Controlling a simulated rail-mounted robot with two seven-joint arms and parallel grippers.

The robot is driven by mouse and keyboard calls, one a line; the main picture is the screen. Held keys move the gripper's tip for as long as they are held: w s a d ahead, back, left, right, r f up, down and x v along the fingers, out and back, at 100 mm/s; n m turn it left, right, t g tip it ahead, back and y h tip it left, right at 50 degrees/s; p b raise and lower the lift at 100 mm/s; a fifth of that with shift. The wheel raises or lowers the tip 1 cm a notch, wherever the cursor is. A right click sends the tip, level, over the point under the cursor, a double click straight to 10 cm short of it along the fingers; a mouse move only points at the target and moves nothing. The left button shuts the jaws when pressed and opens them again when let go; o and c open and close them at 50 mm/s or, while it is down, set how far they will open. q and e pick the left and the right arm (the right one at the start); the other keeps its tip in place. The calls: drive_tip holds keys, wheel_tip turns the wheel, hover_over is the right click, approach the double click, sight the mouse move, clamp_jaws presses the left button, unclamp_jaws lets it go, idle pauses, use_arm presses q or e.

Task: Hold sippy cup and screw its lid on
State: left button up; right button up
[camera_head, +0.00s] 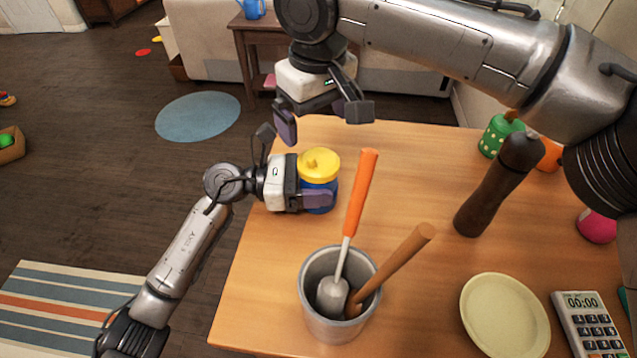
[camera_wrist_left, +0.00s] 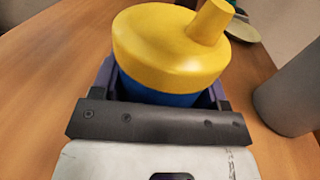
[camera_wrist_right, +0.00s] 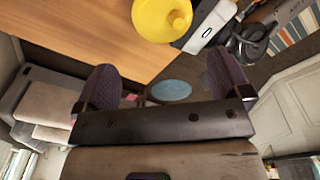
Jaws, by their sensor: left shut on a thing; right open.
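The sippy cup (camera_head: 318,192) is blue and stands upright near the table's left edge. Its yellow lid (camera_head: 319,165) with a spout sits on top; I cannot tell how tightly it is seated. My left gripper (camera_head: 309,198) is shut around the blue cup body, below the lid. In the left wrist view the yellow lid (camera_wrist_left: 170,50) covers most of the blue body (camera_wrist_left: 160,92) between the fingers. My right gripper (camera_head: 322,122) is open and empty, above and behind the cup. In the right wrist view the lid (camera_wrist_right: 160,18) lies beyond the fingertips.
A grey metal container (camera_head: 310,320) with an orange-handled utensil (camera_head: 360,190) and a wooden one (camera_head: 400,262) stands in front of the cup. A dark pepper mill (camera_head: 497,187), pale plate (camera_head: 504,316) and calculator (camera_head: 590,325) are to the right. The table's middle is clear.

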sight(319, 160)
drive_tip(key=shift+s+d+g, duration=0.2)
drive_tip(key=shift+s+g, duration=0.2)
drive_tip(key=shift+s, duration=0.2)
drive_tip(key=shift+f, duration=0.1)
drive_tip(key=shift+f, duration=3.95)
drive_tip(key=shift+c, duration=0.4)
drive_tip(key=c, duration=0.9)
drive_tip(key=o, duration=1.1)
drive_tip(key=shift+c, duration=0.2)
wheel_tip(319, 160, up, 12)
